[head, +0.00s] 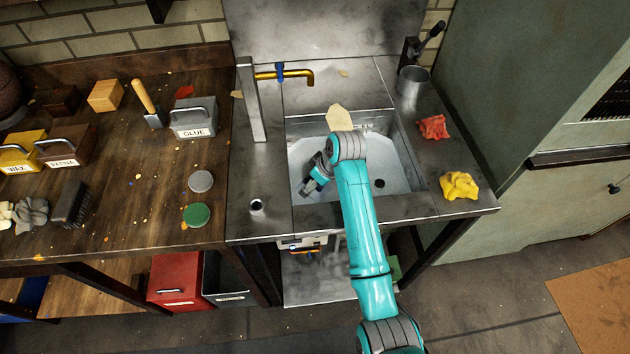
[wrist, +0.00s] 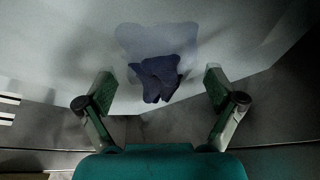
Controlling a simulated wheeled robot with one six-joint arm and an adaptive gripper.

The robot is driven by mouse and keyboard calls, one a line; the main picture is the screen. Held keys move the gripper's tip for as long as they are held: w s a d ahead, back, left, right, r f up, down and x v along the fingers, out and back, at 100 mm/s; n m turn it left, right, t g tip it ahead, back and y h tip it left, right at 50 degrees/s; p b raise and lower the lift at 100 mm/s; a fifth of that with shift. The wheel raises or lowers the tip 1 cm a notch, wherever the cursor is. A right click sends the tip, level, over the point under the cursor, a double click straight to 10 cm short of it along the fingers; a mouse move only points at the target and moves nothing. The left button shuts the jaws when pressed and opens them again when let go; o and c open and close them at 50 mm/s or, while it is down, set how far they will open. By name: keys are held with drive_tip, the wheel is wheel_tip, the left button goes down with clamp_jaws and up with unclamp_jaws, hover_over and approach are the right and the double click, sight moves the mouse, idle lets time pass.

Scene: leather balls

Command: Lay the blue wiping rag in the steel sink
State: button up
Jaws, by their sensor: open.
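The steel sink (head: 405,190) has a pale basin set in a metal counter. My gripper (head: 309,184) is down inside the left part of the basin, at the end of my teal arm. In the wrist view my gripper (wrist: 159,82) has its two fingers wide apart, with nothing held between them. The crumpled dark blue rag (wrist: 158,76) shows there beyond the fingertips, against the pale basin, with a bluish shadow or reflection beside it. Its contact with the basin is hard to judge. I cannot make the rag out in the head view, where my gripper and arm cover part of the basin.
A red rag (head: 433,127) and a yellow rag (head: 459,186) lie on the counter right of the basin. A brass tap (head: 290,75) and a steel cup (head: 412,82) stand behind. The wooden bench (head: 130,215) at left holds boxes, tools and tins.

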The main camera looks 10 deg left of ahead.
drive_tip(key=v, duration=1.2)
idle(0.4)
